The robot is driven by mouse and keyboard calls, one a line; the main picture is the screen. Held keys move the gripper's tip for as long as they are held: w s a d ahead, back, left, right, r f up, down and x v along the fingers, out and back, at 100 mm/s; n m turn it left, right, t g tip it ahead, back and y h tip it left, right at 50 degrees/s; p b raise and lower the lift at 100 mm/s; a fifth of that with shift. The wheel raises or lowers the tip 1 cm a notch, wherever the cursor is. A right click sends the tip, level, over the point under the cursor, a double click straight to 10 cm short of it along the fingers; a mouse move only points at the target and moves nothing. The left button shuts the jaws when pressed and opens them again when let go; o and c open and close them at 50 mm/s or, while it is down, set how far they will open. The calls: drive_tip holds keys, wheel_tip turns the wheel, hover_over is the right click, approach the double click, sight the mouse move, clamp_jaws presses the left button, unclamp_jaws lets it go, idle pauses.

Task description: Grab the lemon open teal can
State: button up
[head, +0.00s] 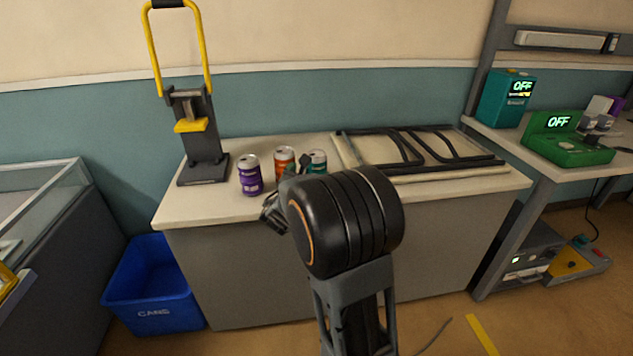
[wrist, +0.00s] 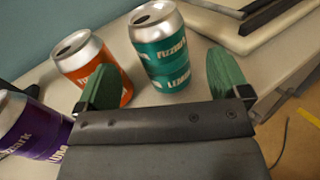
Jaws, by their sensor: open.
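The teal can (wrist: 165,50) stands upright on the counter with a dark opening in its silver top; lettering reading "LEMON" shows low on its side. In the head view the teal can (head: 318,161) is partly hidden by my arm. My gripper (wrist: 160,88) is open and empty, its two green-padded fingers spread, with the teal can ahead of and between them in the wrist view. An orange can (wrist: 92,68) stands just left of the teal can, partly behind the left finger. A purple can (wrist: 32,128) is further left.
A can crusher (head: 203,140) with a yellow handle stands left of the cans on the counter (head: 440,190). A dark frame on a pale panel (head: 420,150) lies to the right. A blue bin (head: 155,285) marked "CANS" stands on the floor at the left.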

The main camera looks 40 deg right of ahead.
sight(313, 167)
drive_tip(key=shift+b+x, duration=0.45)
drive_tip(key=shift+x, duration=2.9)
drive_tip(key=shift+f, duration=0.1)
drive_tip(key=shift+c, duration=0.2)
drive_tip(key=c, duration=1.1)
